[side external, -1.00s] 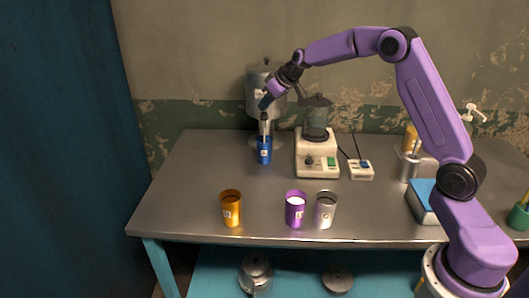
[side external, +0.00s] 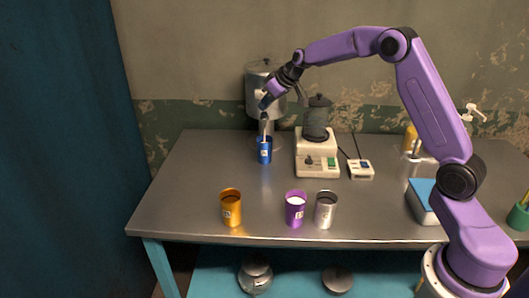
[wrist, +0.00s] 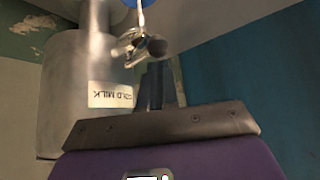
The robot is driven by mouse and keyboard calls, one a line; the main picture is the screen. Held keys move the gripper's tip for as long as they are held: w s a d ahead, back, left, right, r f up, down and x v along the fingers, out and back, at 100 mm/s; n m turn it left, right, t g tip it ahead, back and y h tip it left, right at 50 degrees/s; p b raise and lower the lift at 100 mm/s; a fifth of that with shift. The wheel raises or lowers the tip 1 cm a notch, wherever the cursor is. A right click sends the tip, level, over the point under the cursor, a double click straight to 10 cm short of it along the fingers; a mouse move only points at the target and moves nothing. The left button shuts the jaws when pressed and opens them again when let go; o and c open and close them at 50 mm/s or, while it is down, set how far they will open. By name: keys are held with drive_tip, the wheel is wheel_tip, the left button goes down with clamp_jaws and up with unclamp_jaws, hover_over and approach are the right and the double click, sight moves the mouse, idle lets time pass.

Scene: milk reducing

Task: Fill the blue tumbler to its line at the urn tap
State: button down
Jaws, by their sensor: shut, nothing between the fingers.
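The blue tumbler (side external: 265,151) stands upright on the table below the front of the grey urn (side external: 259,90). In the wrist view the urn (wrist: 75,85) appears inverted, with a label reading COLD MILK. Its tap (wrist: 135,43) is close to my fingers. A thin pale streak, looking like milk, runs between the tap and the tumbler (wrist: 130,2), which shows only at the top edge. My gripper (side external: 264,103) is shut and empty, above the tumbler at the tap. Its fingers also show in the wrist view (wrist: 159,83). The tumbler's line and milk level cannot be made out.
A white hotplate (side external: 318,164) with a dark pot (side external: 317,115) stands right of the tumbler. An orange cup (side external: 231,208), a purple cup (side external: 295,210) with white contents and a silver cup (side external: 325,211) stand along the front. The table's left side is clear.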

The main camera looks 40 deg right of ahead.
idle(0.4)
wheel_tip(320, 180, up, 7)
idle(0.5)
drive_tip(key=s+a+f+n+g+y, duration=0.1)
drive_tip(key=s+a+n+g, duration=0.1)
drive_tip(key=s+a, duration=0.85)
drive_tip(key=s+a+f+n+g, duration=0.25)
drive_tip(key=s+a, duration=0.55)
drive_tip(key=s, duration=0.6)
drive_tip(key=s+d+f+n+g+h, duration=0.1)
drive_tip(key=s+d+f+n, duration=0.1)
drive_tip(key=s, duration=1)
drive_tip(key=s+d+f+n+g+h, duration=0.1)
drive_tip(key=s+d+f+n, duration=0.2)
drive_tip(key=s, duration=1)
drive_tip(key=shift+s+d+f+h, duration=0.25)
drive_tip(key=shift+s+f+h, duration=0.05)
drive_tip(key=shift+f, duration=0.1)
drive_tip(key=shift+g, duration=0.25)
